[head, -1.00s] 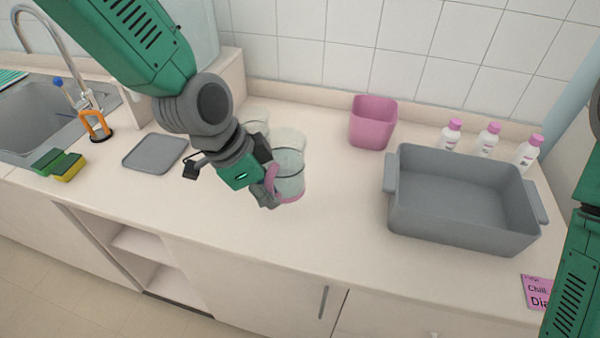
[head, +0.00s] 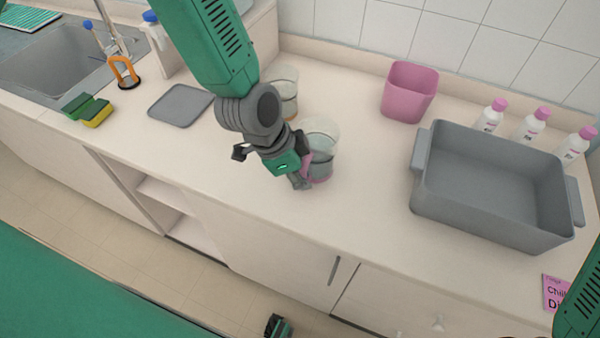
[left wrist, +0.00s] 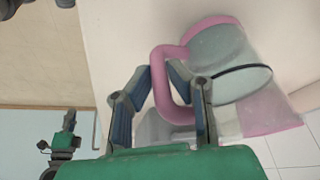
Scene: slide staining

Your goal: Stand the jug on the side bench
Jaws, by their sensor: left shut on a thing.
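The jug (head: 322,150) is a clear vessel with a pink base and pink handle, over the pale counter (head: 235,175). My left gripper (head: 303,172) is at its near side, shut on the handle. In the left wrist view the pink handle (left wrist: 163,85) passes between the two fingers, and the jug's clear body (left wrist: 230,75) with a dark ring lies beyond them. I cannot tell whether the jug's base touches the counter. I cannot tell from the frames which surface is the side bench.
Another clear vessel (head: 285,85) stands just behind the jug. A grey basin (head: 430,195), a pink bin (head: 408,95) and white bottles (head: 532,125) are to the right. A grey mat (head: 180,106), sponges (head: 88,110) and a sink (head: 60,65) are left. The counter's front middle is clear.

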